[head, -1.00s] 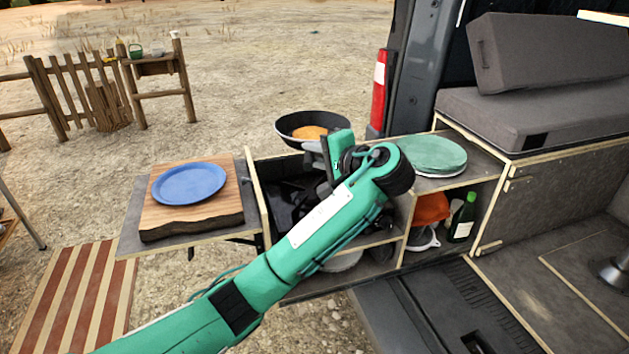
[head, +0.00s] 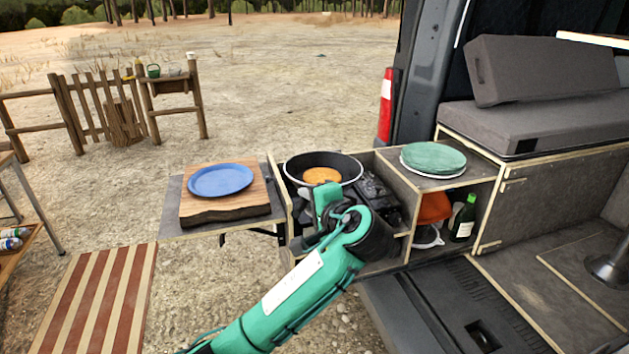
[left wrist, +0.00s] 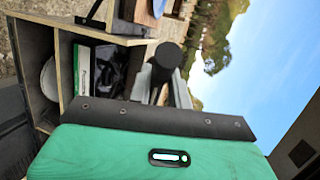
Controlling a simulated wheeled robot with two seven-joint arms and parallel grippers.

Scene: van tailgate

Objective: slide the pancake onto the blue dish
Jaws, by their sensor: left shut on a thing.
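The black frying pan (head: 352,181) is over the left part of the kitchen box, and the tan pancake (head: 321,176) lies inside it. My left gripper (head: 318,212) is in front of the pan, shut on its handle. In the left wrist view, the dark round handle end (left wrist: 167,56) sticks up between the fingers (left wrist: 164,78). The blue dish (head: 220,181) lies flat on a wooden board (head: 226,209) to the left of the pan, apart from it. The pan's height above the box is hard to tell. My right gripper is not in view.
A black stove (head: 377,195) sits in the box beside the pan. Green plates (head: 433,158) are stacked on the box's right top. A green bottle (head: 464,218) and an orange item (head: 432,207) are in the shelf below. The space above the blue dish is clear.

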